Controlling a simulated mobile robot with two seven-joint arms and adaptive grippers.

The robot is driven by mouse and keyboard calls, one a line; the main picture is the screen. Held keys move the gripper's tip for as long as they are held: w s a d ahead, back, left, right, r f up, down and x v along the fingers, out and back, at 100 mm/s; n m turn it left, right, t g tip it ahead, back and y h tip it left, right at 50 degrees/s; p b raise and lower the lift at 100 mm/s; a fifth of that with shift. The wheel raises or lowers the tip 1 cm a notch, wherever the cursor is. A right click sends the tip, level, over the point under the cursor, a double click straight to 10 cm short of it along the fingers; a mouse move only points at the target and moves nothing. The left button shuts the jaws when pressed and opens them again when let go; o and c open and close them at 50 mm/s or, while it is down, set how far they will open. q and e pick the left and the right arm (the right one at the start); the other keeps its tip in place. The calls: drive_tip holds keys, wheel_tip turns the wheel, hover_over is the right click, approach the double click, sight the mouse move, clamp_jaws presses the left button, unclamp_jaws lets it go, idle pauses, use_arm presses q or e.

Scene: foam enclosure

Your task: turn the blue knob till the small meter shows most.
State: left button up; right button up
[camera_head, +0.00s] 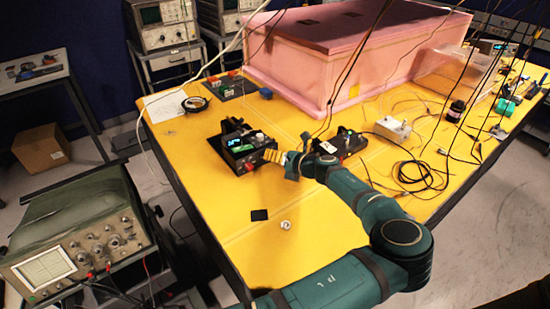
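A small black instrument box (247,150) with a little lit blue-green display (239,142) stands on the yellow table. I cannot tell whether this display is the small meter. My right gripper is not in view.
A large pink foam enclosure (310,75) stands behind on the yellow table (330,240). A second black device (348,141), a white box (393,128) and black cables (425,175) lie right of the gripper. An oscilloscope (75,245) stands at lower left. The table's front left is mostly clear.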

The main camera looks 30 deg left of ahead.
use_arm(q)
clamp_jaws()
drive_tip(key=shift+r, duration=0.1)
drive_tip(key=shift+r+n+t+h+p, duration=0.1)
drive_tip(key=shift+n+t+h+p, duration=0.3)
drive_tip(key=shift+n+p, duration=0.65)
drive_tip(key=shift+s+n+t, duration=0.1)
drive_tip(key=shift+n+t, duration=0.4)
drive_tip(key=shift+n, duration=0.15)
drive_tip(key=shift+n+t+h, duration=0.3)
drive_tip(key=shift+n+h, duration=0.1)
drive_tip(key=shift+n, duration=0.2)
drive_tip(key=shift+s+f+n+t+h+b, duration=0.15)
drive_tip(key=shift+n+t+b, duration=0.25)
drive_tip(key=shift+n+b, duration=0.2)
drive_tip(key=shift+w+f+n+t+h+b, duration=0.1)
drive_tip(key=shift+n+t+h+b, duration=0.05)
drive_tip(key=shift+n+t+b, duration=0.35)
drive_tip(key=n+t+b, duration=0.1)
drive_tip(key=n+b, duration=0.1)
drive_tip(key=n+t+b, duration=0.1)
drive_tip(key=b, duration=0.2)
drive_tip(key=shift+s+a+n+h, duration=0.1)
drive_tip(key=shift+s+n+h, duration=0.05)
drive_tip(key=shift+n+h, duration=0.25)
drive_tip(key=shift+r+n+t+b, duration=0.15)
drive_tip(key=shift+n+t+b, duration=0.6)
drive_tip(key=shift+b, duration=0.45)
